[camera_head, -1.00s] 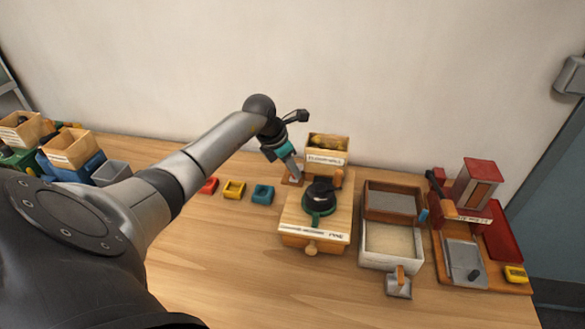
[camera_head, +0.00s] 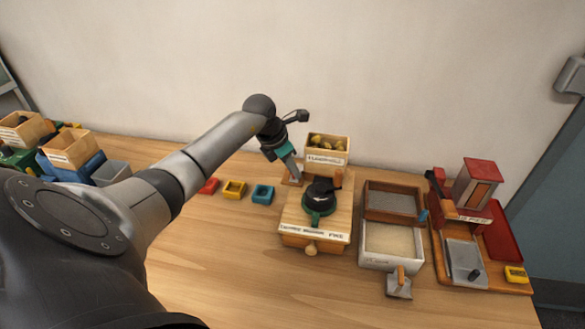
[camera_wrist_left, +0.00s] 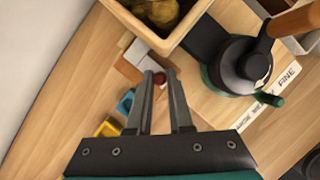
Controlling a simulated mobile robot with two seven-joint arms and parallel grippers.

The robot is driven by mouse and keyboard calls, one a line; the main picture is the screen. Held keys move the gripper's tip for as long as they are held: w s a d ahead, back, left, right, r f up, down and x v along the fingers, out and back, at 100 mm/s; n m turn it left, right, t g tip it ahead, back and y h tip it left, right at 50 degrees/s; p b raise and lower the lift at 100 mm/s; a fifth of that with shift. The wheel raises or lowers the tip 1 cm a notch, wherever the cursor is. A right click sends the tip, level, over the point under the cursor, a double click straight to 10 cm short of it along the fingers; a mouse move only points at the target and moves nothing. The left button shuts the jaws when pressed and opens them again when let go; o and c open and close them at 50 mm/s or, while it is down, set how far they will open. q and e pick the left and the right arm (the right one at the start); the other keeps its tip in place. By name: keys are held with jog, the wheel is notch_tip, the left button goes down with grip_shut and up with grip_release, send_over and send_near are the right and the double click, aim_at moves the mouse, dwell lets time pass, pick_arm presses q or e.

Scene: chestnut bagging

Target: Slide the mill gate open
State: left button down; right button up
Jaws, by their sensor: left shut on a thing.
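The mill is a wooden box (camera_head: 328,226) with a black and green dial on top and a wooden hopper (camera_head: 327,158) behind it. The hopper holds yellow-brown lumps. My left gripper (camera_head: 297,180) is at that spot. In the left wrist view its fingertips (camera_wrist_left: 160,75) are closed around the knob, which shows between them. The fingers partly hide the gate. My right gripper is not in view.
Red, yellow and blue small trays (camera_head: 234,190) stand left of the mill. A sieve box (camera_head: 391,246) and a red-topped device (camera_head: 475,185) on a board stand to the right. Bins crowd the far left. The table front is clear.

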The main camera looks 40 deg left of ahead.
pick_arm(q)
jog(key=shift+s+a+b, duration=0.2)
jog(key=shift+s+a, duration=0.15)
jog(key=shift+a, duration=0.3)
jog(key=shift+s+a+b, duration=0.15)
jog(key=shift+s+a, duration=0.2)
jog(key=shift+a, duration=0.3)
jog(key=c, duration=0.8)
grip_release()
jog(key=shift+a, duration=0.1)
jog(key=v, duration=1.5)
jog(key=shift+s+r, duration=0.1)
